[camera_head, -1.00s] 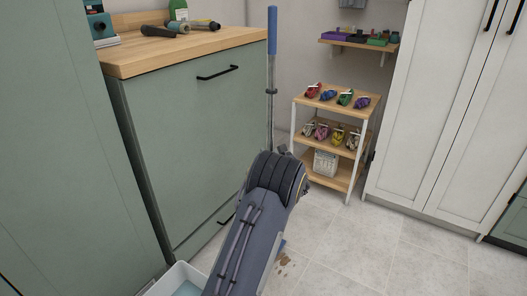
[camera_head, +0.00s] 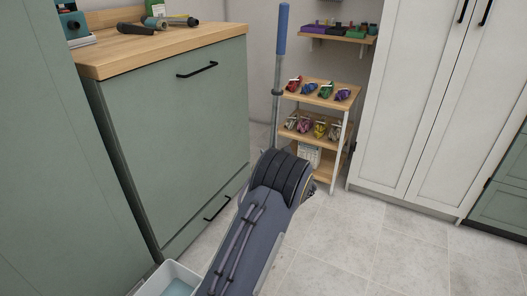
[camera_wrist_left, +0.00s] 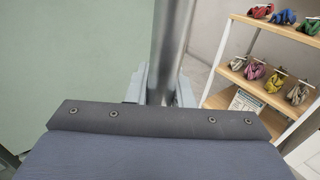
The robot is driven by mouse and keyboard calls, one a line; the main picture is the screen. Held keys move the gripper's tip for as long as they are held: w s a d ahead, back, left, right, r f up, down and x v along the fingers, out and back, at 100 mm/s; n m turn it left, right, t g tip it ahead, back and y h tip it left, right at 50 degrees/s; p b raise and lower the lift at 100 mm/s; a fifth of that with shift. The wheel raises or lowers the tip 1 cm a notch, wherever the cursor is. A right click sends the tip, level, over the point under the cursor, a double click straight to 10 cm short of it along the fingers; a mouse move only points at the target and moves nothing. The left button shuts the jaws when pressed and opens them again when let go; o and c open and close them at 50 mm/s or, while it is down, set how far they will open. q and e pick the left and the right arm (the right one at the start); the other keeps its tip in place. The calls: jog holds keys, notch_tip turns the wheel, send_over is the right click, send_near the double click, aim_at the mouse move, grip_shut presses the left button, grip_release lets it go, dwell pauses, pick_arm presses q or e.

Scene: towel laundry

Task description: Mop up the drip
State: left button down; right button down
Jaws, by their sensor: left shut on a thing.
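The mop shows as an upright, slightly tilted grey pole with a blue grip (camera_head: 282,30) at its top. My left gripper (camera_wrist_left: 161,90) is shut around the pole (camera_wrist_left: 174,38) in the left wrist view. In the head view my left forearm and wrist cover the gripper and the lower pole. The mop head and the drip are not visible now; brown spots showed on the floor a second ago. A white bucket (camera_head: 154,279) with bluish water stands at the lower left, partly cut off. My right gripper is not in view.
A green cabinet (camera_head: 175,130) with a wooden top stands on the left. A wooden shelf cart (camera_head: 325,101) with colourful wrapped items stands behind the mop. White cupboards (camera_head: 420,110) are on the right. Tiled floor (camera_head: 370,250) is clear at the lower right.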

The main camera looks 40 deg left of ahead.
pick_arm(q)
jog(key=shift+a+b, duration=0.85)
jog(key=shift+a, duration=2.7)
notch_tip(320, 180, up, 7)
jog(key=p, duration=0.5)
jog(key=shift+w+m+y, duration=0.15)
jog(key=shift+m+y, duration=0.15)
jog(key=shift+d+r, duration=0.1)
jog(key=shift+r, duration=0.05)
